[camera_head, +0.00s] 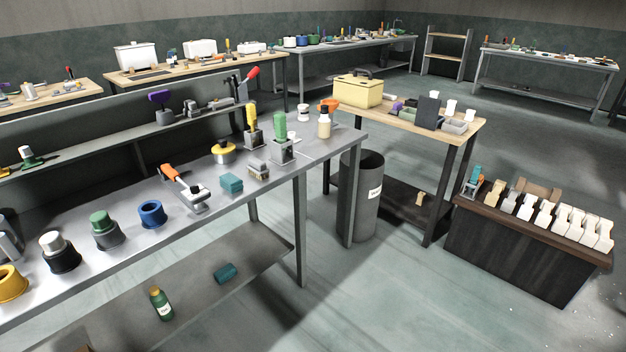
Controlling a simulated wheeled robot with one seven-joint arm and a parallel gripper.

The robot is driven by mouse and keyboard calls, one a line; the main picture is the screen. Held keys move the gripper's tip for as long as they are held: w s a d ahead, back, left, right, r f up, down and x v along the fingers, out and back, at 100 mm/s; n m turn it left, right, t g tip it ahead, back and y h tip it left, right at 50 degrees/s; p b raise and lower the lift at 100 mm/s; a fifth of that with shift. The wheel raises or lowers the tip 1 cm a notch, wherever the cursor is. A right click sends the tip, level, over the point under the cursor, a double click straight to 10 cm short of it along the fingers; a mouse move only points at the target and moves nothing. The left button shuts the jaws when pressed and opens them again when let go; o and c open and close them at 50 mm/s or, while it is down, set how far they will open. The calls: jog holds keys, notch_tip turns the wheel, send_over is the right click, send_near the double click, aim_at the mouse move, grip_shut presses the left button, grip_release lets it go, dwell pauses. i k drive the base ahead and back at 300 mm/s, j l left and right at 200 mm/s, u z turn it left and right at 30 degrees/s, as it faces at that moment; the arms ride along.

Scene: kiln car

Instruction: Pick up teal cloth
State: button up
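A small teal folded block (231,183), which looks like a cloth, lies on the grey metal workbench (240,212) near its front edge. A second teal piece (225,272), darker and rounded like a roll, lies on the bench's lower shelf. I cannot tell from this view which of the two is the teal cloth. My gripper is not in view.
An orange-handled clamp (185,187) stands left of the teal block, and a grey metal piece (258,170) stands close on its right. A green bottle (160,303) stands on the lower shelf. A dark bin (360,200) stands past the bench's right end. The floor (400,300) is open at front right.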

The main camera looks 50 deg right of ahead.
aim_at(232, 183)
jog(key=u, duration=4.7)
jog(key=z, duration=5.2)
jog(key=i+j+u, duration=0.1)
jog(key=i, duration=0.45)
